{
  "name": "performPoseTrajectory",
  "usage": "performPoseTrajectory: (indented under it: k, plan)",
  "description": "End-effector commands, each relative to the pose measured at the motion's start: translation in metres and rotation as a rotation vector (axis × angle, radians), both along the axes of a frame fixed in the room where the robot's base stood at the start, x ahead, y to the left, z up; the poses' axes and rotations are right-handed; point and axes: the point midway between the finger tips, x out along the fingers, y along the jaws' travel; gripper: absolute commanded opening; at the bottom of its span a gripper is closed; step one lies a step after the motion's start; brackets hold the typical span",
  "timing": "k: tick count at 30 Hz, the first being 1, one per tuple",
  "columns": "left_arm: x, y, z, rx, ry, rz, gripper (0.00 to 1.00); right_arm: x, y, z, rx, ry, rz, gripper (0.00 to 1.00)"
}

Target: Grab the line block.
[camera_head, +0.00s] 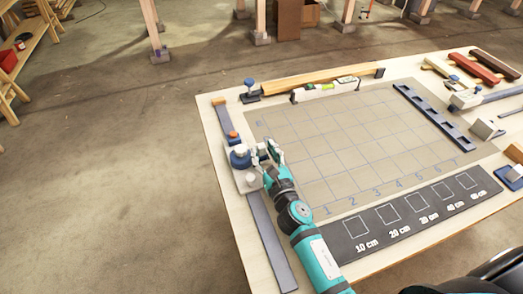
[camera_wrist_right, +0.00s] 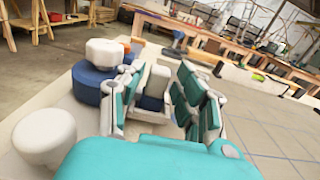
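I cannot tell for sure which thing is the line block. A pale fixture with blue and white knobs (camera_head: 240,158) stands at the left edge of the table, on a long grey rail (camera_head: 268,235). My right gripper (camera_head: 272,152) is just right of this fixture. In the right wrist view the gripper (camera_wrist_right: 160,95) has its teal fingers apart. A small white knob on a blue base (camera_wrist_right: 157,80) shows between and beyond them; contact cannot be told. A larger white-and-blue knob (camera_wrist_right: 100,65) is left of the fingers. My left gripper is not in view.
A gridded mat (camera_head: 345,140) fills the table middle and is mostly clear. A black board with centimetre marks (camera_head: 415,210) lies in front. A dark slotted strip (camera_head: 433,115) lies right. A wooden lath (camera_head: 315,80) and a level (camera_head: 325,88) lie at the back.

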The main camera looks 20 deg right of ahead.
Motion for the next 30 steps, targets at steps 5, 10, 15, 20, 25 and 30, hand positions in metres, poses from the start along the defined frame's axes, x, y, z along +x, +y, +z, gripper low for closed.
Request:
performPoseTrajectory:
  k: [5,10,15,20,25,30]
  plan:
    - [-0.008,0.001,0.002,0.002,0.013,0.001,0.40,0.021,0.001,0.000,0.000,0.000,0.000,0.35]
    - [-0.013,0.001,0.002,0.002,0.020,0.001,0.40,0.023,0.001,0.000,-0.001,0.000,0.000,0.35]
    - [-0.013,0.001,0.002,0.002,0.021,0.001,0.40,0.023,0.001,0.000,-0.001,0.000,0.000,0.24]
    - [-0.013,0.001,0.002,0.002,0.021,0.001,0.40,0.023,0.001,0.000,-0.001,0.000,0.000,0.03]
    - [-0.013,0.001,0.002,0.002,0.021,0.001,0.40,0.023,0.001,0.000,-0.001,0.000,0.000,0.00]
    - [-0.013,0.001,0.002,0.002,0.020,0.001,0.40,0.023,0.001,0.000,-0.001,0.000,0.000,0.00]
